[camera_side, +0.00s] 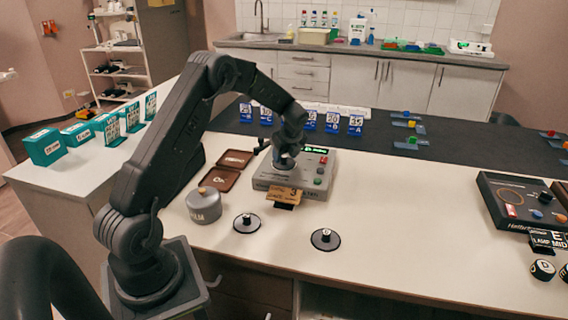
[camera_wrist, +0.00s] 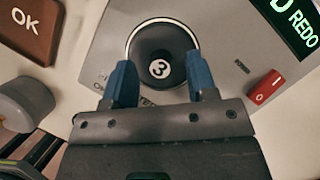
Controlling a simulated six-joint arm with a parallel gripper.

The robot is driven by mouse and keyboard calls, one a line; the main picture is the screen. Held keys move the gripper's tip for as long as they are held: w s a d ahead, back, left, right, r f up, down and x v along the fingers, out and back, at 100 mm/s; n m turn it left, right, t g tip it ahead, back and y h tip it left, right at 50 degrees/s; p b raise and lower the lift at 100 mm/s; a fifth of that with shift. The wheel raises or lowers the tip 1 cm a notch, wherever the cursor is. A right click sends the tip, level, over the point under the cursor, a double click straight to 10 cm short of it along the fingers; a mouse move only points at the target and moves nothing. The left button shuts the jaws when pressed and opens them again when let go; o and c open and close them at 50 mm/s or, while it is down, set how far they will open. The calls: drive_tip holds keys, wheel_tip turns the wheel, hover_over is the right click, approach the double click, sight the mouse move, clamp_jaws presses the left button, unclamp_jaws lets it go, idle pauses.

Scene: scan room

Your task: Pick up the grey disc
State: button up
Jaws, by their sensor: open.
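A dark grey disc (camera_wrist: 160,42) with a knob marked 3 sits in a pale-rimmed round spot on a grey device (camera_side: 322,188). My gripper (camera_wrist: 160,66) is open, its two blue fingers apart and empty, pointing at the disc with the knob between them in the wrist view. I cannot tell the exact height gap. In the side view my gripper (camera_side: 287,158) hangs over the device's left part and largely hides this disc. Two more dark discs with pale-topped knobs, a left one (camera_side: 240,226) and a right one (camera_side: 317,242), lie on the white table in front.
The device has a green display (camera_wrist: 287,22) reading REDO and a red switch (camera_wrist: 265,87). A brown OK tray (camera_wrist: 35,28) and a lidded grey pot (camera_side: 204,211) stand left of it.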

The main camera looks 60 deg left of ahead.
drive_tip(key=shift+a+f, duration=0.15)
drive_tip(key=shift+f, duration=0.15)
drive_tip(key=shift+c, duration=0.3)
clamp_jaws()
drive_tip(key=shift+r, duration=0.15)
